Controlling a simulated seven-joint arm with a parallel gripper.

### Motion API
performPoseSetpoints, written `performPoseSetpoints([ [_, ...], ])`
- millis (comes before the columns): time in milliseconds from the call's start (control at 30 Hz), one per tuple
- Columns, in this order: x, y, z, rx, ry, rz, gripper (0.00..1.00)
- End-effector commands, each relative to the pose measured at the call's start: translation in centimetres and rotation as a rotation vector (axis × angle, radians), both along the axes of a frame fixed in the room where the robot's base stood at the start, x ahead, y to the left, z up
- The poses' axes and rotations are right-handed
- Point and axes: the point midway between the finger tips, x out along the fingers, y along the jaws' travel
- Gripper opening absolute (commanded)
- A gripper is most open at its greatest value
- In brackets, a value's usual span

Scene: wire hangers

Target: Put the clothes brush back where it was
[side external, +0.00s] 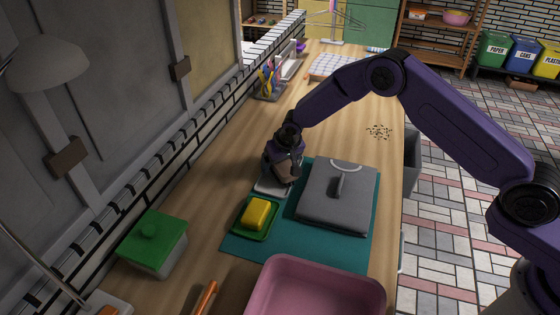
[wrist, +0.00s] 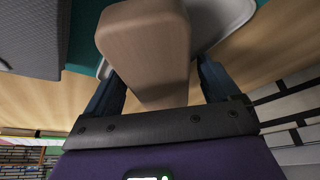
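The clothes brush (wrist: 145,45) shows as a pale wooden block between the two fingers of my gripper (wrist: 158,75) in the wrist view. In the side view my gripper (side external: 284,160) points down, with the brown brush (side external: 287,174) at its fingers. The fingers lie along both sides of the block and appear shut on it. A pale grey-white tray (side external: 266,188) lies directly below the brush, and its rim also shows in the wrist view (wrist: 232,14). The bristles are hidden, so I cannot tell whether the brush touches the tray.
A grey folded garment or pad (side external: 325,205) with a dark handled item on it lies right on the teal mat (side external: 255,248). A yellow block (side external: 256,212) sits on a green dish (side external: 243,232) in front. A pink bin (side external: 300,268), green-lidded box (side external: 155,240) and pen holder (side external: 270,92) stand around.

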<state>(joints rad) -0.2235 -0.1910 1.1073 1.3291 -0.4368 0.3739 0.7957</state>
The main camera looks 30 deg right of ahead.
Motion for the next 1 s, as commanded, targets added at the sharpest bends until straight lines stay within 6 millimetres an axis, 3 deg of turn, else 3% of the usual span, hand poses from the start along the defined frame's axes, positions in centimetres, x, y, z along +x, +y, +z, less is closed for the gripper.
performPoseSetpoints([
  [267, -0.3, 0.0, 1.3, 0.0, 0.0, 0.0, 0.89],
  [700, -3.0, 0.1, 8.0, 0.001, -0.002, 0.001, 0.89],
  [1000, -4.4, 0.0, 11.1, 0.0, -0.001, 0.0, 0.89],
])
